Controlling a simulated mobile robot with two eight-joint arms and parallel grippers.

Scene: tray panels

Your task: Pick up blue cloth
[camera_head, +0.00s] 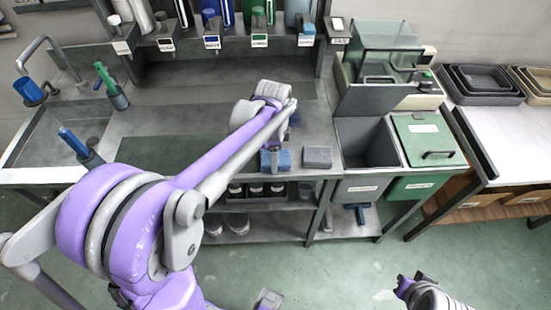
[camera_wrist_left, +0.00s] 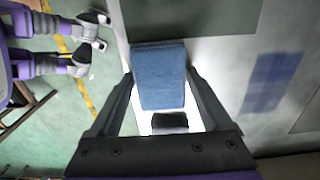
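The blue cloth (camera_head: 276,160) is a folded block near the front edge of the grey counter. In the left wrist view the blue cloth (camera_wrist_left: 160,72) lies between and just beyond the spread fingertips. My left gripper (camera_head: 275,142) reaches down over it from the counter's far side; its open fingers (camera_wrist_left: 159,78) show on either side of the cloth. I cannot tell whether they touch it. A purple and grey part of my right arm (camera_head: 430,297) shows low on the right, away from the counter; its gripper's opening is unclear.
A grey folded cloth (camera_head: 318,157) lies right of the blue one. A dark open bin (camera_head: 367,142) and a green lidded bin (camera_head: 425,139) stand further right. Labelled dispensers line the back shelf. A bluish checked patch (camera_wrist_left: 270,82) shows on the counter in the wrist view.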

